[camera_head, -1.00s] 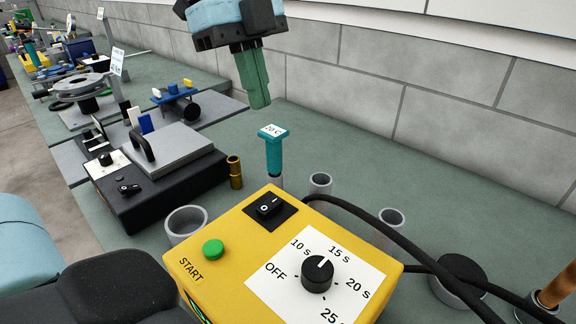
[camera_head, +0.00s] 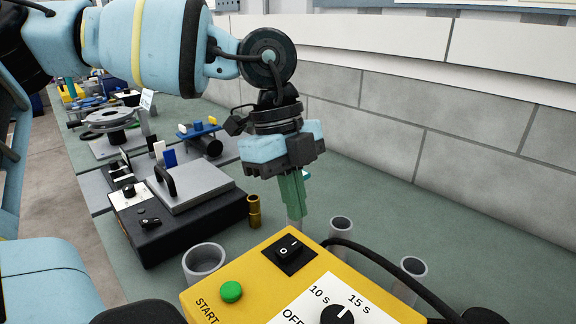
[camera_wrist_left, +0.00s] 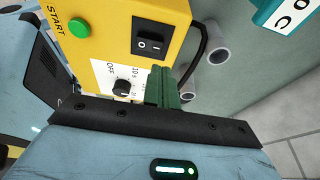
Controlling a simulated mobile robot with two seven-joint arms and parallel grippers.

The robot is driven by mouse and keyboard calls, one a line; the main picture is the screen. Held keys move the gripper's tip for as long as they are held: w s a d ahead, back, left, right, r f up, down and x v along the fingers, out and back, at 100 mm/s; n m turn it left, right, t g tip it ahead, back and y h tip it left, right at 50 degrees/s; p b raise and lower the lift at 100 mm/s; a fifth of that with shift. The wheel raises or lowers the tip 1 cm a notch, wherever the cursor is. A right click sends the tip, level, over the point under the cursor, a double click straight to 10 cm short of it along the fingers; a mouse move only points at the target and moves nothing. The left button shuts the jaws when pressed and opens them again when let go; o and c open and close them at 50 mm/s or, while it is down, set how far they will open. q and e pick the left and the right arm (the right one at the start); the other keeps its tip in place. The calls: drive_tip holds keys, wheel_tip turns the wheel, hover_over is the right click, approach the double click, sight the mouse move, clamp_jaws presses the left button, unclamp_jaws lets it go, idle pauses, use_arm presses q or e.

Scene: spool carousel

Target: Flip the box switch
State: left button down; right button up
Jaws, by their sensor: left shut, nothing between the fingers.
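The yellow box (camera_head: 262,283) stands at the front of the bench. Its black rocker switch (camera_head: 289,250), marked O and I, sits on a black plate at the box's far end. The switch also shows in the left wrist view (camera_wrist_left: 149,42). My left gripper (camera_head: 296,214) points down with its green fingers shut and empty. In the head view its tips appear just above and beyond the switch; I cannot tell the exact gap. In the left wrist view the fingers (camera_wrist_left: 163,72) show just below the switch plate. My right gripper is not in view.
The box also has a green button (camera_head: 231,291) and a black dial (camera_head: 337,314). Grey tubes (camera_head: 341,229) and a black cable stand close by. A brass cylinder (camera_head: 254,211) and a black device (camera_head: 150,237) lie left. A teal labelled post (camera_wrist_left: 285,22) is mostly hidden behind my gripper in the head view.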

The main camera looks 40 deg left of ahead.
sight(299, 242)
use_arm(q)
wheel_tip(299, 242, down, 3)
drive_tip(key=shift+f, duration=0.45)
